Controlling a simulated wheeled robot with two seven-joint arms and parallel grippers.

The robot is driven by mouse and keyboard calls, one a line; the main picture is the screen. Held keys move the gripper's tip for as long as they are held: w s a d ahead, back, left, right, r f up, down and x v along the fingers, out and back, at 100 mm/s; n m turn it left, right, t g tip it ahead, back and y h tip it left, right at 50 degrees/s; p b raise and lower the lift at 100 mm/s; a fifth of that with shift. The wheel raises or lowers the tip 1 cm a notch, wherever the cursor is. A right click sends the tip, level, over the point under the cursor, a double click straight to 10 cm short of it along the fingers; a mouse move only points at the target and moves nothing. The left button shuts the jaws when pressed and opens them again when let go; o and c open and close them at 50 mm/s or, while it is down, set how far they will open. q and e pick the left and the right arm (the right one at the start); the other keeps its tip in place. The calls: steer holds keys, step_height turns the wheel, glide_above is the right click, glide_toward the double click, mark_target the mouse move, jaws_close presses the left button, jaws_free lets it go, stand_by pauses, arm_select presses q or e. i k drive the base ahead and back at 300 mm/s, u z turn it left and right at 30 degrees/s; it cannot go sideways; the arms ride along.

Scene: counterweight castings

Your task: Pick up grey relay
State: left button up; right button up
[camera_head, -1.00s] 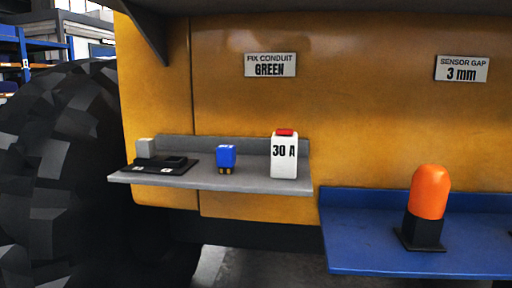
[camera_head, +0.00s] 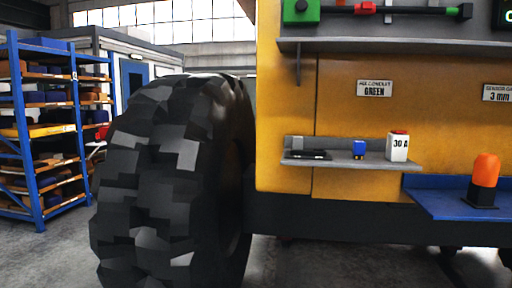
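A small grey block (camera_head: 297,143), which looks like the grey relay, is at the left end of the grey shelf (camera_head: 345,163) on the yellow machine. It is at the back of a flat black base (camera_head: 306,155); I cannot tell whether it sits on the base or behind it. A blue relay (camera_head: 359,149) stands to its right, near the shelf's middle. A white box marked 30 A with a red top (camera_head: 398,146) stands at the right end. Neither of my grippers shows in the view.
A large black tyre (camera_head: 170,185) stands left of the grey shelf. A blue shelf (camera_head: 440,203) with an orange beacon (camera_head: 486,170) is lower right. An upper shelf (camera_head: 390,44) overhangs the grey one. A blue storage rack (camera_head: 40,130) is far left. Floor shows between rack and tyre.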

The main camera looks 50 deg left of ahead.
mark_target(298, 142)
steer(key=u, duration=1.3)
steer(key=i, duration=0.15)
steer(key=u, duration=0.15)
